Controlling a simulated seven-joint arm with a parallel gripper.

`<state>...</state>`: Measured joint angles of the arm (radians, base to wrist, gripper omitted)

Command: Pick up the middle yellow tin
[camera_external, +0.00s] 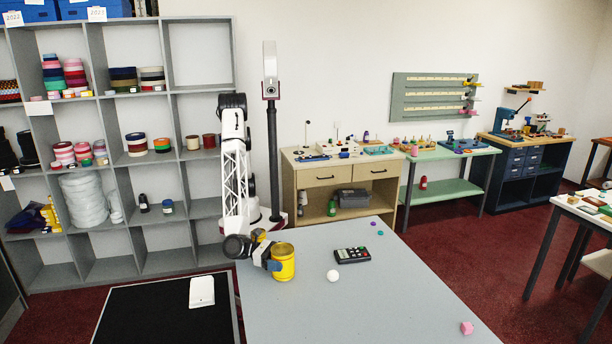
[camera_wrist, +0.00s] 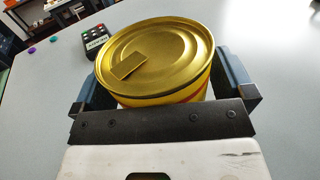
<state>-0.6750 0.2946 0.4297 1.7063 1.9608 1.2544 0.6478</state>
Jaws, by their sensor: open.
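One yellow tin (camera_external: 284,264) with a gold lid stands upright near the left end of the grey table. In the wrist view the tin (camera_wrist: 160,55) fills the middle, with a pull tab on its lid. My gripper (camera_external: 276,266) is low at the tin's left side. In the wrist view my gripper (camera_wrist: 168,85) is open, with one finger on each side of the tin. I cannot tell whether the fingers touch it. The tin's lower part is hidden in the wrist view. I see no other yellow tin on this table.
The table's front middle is clear. A grey shelf (camera_external: 205,270) stands behind at left.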

